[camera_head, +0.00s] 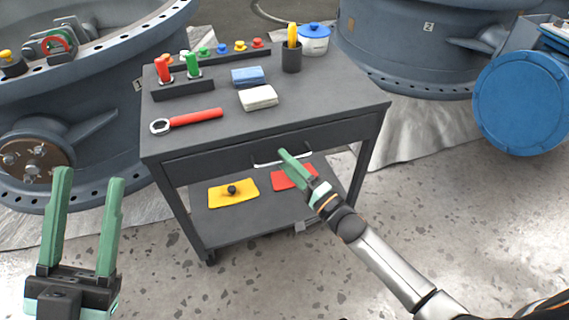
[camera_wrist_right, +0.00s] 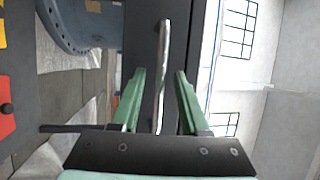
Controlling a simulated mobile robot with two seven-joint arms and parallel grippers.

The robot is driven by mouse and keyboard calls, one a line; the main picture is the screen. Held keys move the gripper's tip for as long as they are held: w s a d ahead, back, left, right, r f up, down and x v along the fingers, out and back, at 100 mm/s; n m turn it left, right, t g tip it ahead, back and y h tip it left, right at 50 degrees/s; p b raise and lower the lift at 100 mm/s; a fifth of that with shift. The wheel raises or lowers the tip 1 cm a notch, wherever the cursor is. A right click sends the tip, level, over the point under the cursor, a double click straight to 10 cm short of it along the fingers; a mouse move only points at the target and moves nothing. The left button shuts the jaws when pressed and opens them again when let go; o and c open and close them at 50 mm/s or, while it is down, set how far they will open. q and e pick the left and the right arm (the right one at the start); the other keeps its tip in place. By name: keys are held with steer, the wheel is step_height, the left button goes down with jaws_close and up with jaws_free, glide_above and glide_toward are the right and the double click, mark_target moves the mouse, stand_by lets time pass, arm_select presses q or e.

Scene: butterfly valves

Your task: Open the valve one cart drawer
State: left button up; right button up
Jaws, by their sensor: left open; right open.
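The dark grey cart (camera_head: 225,120) has a closed-looking drawer (camera_head: 215,162) under its top, with a pale bar handle (camera_head: 265,164) on the front. My right gripper (camera_head: 290,156) reaches the drawer front from the right, at the handle. In the right wrist view the handle (camera_wrist_right: 163,50) runs between the two open green fingers of this gripper (camera_wrist_right: 160,73), with a gap on both sides. The right fingers partly hide the handle in the head view. My left gripper (camera_head: 90,177) is open and empty, left of the cart and away from it.
On the cart top are a red-handled wrench (camera_head: 190,120), folded cloths (camera_head: 258,97), a holder with red and green items (camera_head: 183,90), a black cup (camera_head: 291,57) and a blue-lidded pot (camera_head: 314,38). The lower shelf (camera_head: 245,222) holds yellow and red pieces. Large valves stand behind; floor in front is clear.

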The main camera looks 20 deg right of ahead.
steer(key=shift+w+a+r, duration=0.1)
steer(key=shift+w+a, duration=0.15)
steer(key=shift+w, duration=0.25)
jaws_close()
stand_by(1.2)
